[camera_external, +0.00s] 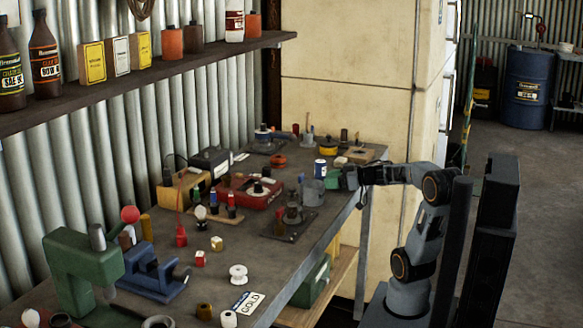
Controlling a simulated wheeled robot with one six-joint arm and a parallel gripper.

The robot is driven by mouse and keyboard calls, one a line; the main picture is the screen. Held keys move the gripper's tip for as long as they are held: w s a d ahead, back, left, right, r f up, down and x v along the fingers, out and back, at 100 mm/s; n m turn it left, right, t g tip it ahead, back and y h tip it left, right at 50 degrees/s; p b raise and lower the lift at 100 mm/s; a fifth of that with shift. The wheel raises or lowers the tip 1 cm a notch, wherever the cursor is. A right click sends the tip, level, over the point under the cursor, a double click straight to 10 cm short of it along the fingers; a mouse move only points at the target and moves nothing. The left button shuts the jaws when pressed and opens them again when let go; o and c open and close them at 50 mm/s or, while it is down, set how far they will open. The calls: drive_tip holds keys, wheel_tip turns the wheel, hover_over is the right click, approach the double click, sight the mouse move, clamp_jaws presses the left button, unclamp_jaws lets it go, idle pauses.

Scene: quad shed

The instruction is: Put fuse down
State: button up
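My gripper (348,178) is over the right edge of the workbench (258,262), reaching in from the right. It is small and dark here, and I cannot tell whether its fingers are open or shut. A green object (333,182) and a grey cylindrical container (313,192) are just left of it. I cannot tell whether the gripper touches the green object. I cannot make out a fuse; it may be hidden by the gripper or too small to pick out.
A blue-and-white can (320,167), a red device (249,191) and a dark plate with fittings (289,222) crowd the bench near my gripper. A blue vise (154,276) and a green press (82,270) stand at the front left. The bench's front middle has some bare room.

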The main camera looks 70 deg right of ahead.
drive_tip(key=shift+f+b, duration=0.2)
drive_tip(key=shift+b, duration=0.4)
drive_tip(key=shift+s+r, duration=0.15)
drive_tip(key=shift+r, duration=0.1)
drive_tip(key=p+v, duration=0.8)
drive_tip(key=v, duration=0.4)
drive_tip(key=shift+d, duration=0.3)
drive_tip(key=shift+o, duration=0.3)
drive_tip(key=shift+s+d+r+p, duration=0.1)
drive_tip(key=shift+s+r+p, duration=0.2)
drive_tip(key=shift+s, duration=0.35)
